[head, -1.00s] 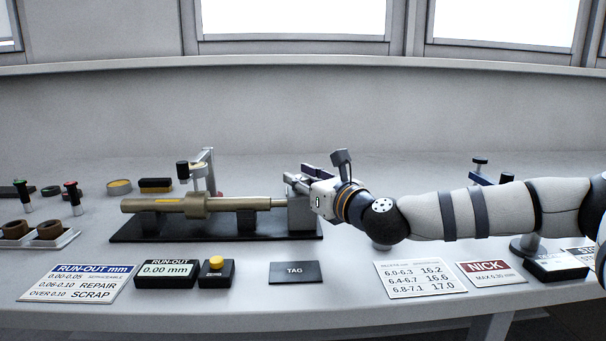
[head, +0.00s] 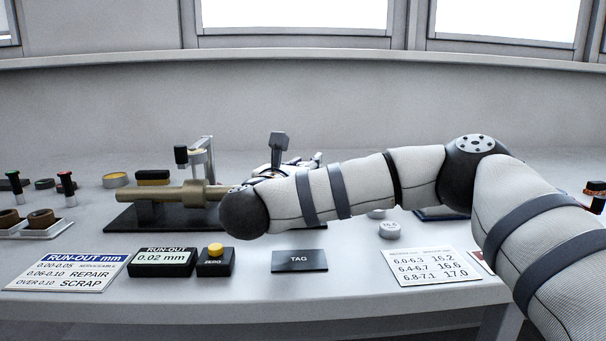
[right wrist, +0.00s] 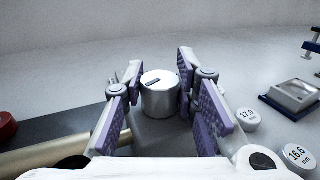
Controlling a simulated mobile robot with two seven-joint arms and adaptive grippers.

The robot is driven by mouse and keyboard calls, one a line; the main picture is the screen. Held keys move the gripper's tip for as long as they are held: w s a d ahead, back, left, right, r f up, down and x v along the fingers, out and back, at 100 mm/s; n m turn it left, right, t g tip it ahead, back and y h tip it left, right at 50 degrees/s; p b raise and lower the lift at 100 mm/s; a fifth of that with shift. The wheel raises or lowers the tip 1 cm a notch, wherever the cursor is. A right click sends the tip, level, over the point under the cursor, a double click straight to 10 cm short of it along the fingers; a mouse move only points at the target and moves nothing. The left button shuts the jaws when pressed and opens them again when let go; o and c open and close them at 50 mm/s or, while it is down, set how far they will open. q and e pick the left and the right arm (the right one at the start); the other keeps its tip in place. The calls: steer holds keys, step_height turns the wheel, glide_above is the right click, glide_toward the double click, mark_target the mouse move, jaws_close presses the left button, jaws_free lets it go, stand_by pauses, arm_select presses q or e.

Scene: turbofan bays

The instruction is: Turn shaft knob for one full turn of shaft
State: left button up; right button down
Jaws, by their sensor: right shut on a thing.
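The tan stepped shaft (head: 165,194) lies across supports on a black base plate (head: 125,217) in the head view; its right end is hidden behind my right arm. In the right wrist view the silver round knob (right wrist: 160,98) with a dark mark on its top stands between the purple pads of my right gripper (right wrist: 162,90), which is shut on it. In the head view my right wrist covers most of that gripper and the knob. The run-out readout (head: 163,257) shows 0.02 mm. My left gripper is not in view.
A dial stand (head: 205,160) rises behind the shaft. The yellow-button zero box (head: 215,260), a TAG plate (head: 299,260) and the run-out card (head: 72,271) lie in front. Round weights marked 17.0 (right wrist: 247,118) and 16.6 (right wrist: 298,157) sit right of the knob.

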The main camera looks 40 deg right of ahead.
steer(key=shift+m+g+h+b, duration=0.15)
steer(key=shift+m+g+h, duration=0.5)
steer(key=shift+m+g, duration=0.5)
steer(key=shift+m+g+h+b, duration=0.15)
steer(key=shift+m+g+h, duration=0.55)
steer(key=shift+g, duration=0.85)
steer(key=shift+m+g, duration=0.35)
steer(key=shift+g, duration=0.15)
steer(key=c, duration=1.2)
jaws_free()
steer(key=shift+d, duration=0.1)
steer(key=shift+c, duration=0.2)
steer(key=v, duration=1.2)
